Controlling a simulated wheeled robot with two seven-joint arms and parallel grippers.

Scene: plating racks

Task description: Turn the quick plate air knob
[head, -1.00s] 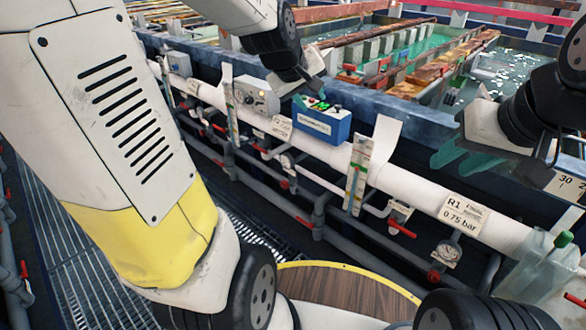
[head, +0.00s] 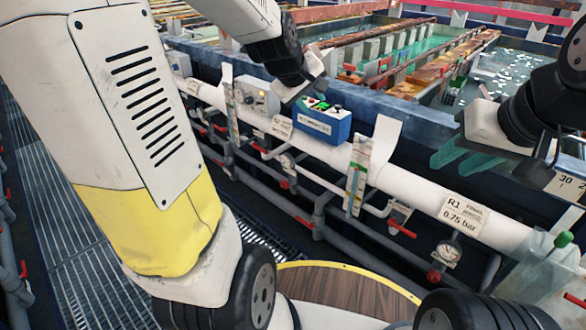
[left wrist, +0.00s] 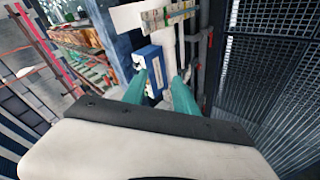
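A grey control box (head: 257,97) with a round dial on its front stands on the long white pipe. No label reading "quick plate air" is legible, so I cannot tell which knob is meant. A blue box (head: 322,122) with green and red controls on top stands right of it; it also shows in the left wrist view (left wrist: 151,68). My left gripper (head: 301,97) hangs by the blue box's upper left, partly hiding the gap between the boxes. Its teal fingers (left wrist: 160,82) are apart with nothing between them. My right gripper (head: 465,156) is open and empty at the right.
The white pipe (head: 412,192) carries label plates, gauges and red-handled valves (head: 402,229) below it. Behind it runs the blue tank edge (head: 400,107) with liquid-filled baths. Upright strips (head: 357,176) stand in front of the pipe. Grated floor (head: 62,235) lies at the left.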

